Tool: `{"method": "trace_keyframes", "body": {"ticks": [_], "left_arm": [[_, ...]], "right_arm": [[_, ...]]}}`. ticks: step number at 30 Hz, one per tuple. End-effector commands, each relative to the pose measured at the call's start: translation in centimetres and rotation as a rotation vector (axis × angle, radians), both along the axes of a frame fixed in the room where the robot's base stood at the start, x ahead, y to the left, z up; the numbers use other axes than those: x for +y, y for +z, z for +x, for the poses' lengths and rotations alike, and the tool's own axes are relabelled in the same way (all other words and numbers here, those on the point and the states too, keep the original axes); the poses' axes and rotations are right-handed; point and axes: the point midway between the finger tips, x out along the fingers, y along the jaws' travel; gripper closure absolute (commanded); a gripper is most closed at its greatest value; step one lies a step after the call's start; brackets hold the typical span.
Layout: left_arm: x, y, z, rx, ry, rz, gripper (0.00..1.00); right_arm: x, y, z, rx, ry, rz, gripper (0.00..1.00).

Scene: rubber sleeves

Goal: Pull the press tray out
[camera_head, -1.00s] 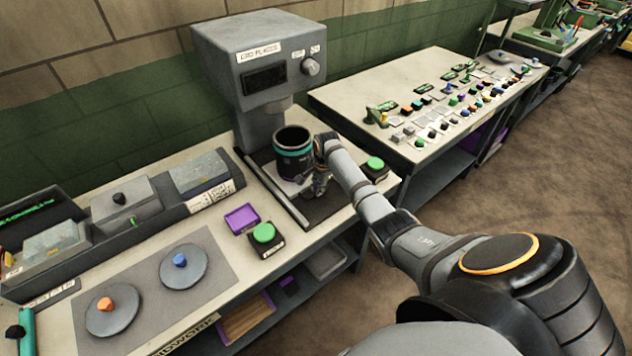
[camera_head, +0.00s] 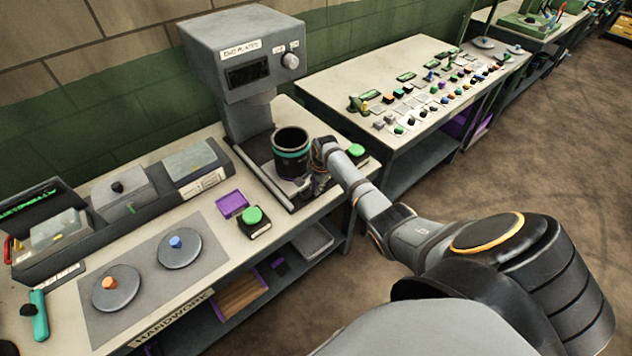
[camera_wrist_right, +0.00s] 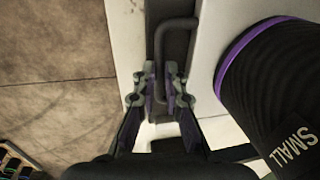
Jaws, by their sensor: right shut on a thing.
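The press (camera_head: 242,55) is a grey machine on the bench, with a dark press tray at its foot between dark rails (camera_head: 262,182). A black cylinder (camera_head: 291,155) with a teal band stands upright on the tray, below and in front of the press head. My right gripper (camera_head: 318,184) is at the tray's front, beside the cylinder. In the right wrist view its fingers (camera_wrist_right: 164,88) are shut on the tray's dark handle (camera_wrist_right: 159,62). The cylinder (camera_wrist_right: 265,95) there shows a purple band and a "SMALL" label. My left gripper is out of view.
Green buttons stand left (camera_head: 252,215) and right (camera_head: 357,151) of the tray. A purple tray (camera_head: 232,204) and two grey discs lie on the bench to the left. A second table (camera_head: 400,65) with many small parts stands to the right. Open floor lies in front.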

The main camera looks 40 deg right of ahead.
Motion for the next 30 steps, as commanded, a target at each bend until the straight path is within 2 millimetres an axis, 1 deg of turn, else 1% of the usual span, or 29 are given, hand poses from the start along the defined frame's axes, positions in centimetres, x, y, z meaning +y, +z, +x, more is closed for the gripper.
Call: {"method": "trace_keyframes", "body": {"ticks": [1, 5, 6, 13, 16, 20, 24, 27, 30], "left_arm": [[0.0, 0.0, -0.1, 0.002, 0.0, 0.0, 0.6], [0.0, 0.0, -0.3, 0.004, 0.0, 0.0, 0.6], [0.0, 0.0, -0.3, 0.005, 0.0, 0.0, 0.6], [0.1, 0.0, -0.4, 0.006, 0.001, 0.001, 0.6], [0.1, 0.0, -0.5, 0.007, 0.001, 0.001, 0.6], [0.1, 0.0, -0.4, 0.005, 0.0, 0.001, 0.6], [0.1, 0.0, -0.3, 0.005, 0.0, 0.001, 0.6], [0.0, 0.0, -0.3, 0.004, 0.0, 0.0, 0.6], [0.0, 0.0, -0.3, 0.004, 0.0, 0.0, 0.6]], "right_arm": [[0.0, 0.0, 0.0, -0.001, 0.0, -0.001, 0.85], [0.0, 0.0, 0.0, 0.0, 0.0, -0.001, 0.68], [0.0, 0.0, 0.0, 0.0, 0.0, -0.001, 0.66], [0.0, 0.0, 0.0, 0.0, 0.0, -0.001, 0.66], [-0.1, 0.5, 0.0, -0.001, 0.0, -0.002, 0.66], [-0.2, 2.6, -0.4, -0.004, 0.001, -0.003, 0.66], [-0.2, 6.2, -1.1, -0.004, 0.001, -0.004, 0.66], [-0.3, 8.4, -1.5, -0.003, 0.0, -0.004, 0.66], [-0.3, 10.2, -1.8, -0.002, 0.0, -0.004, 0.66]]}}
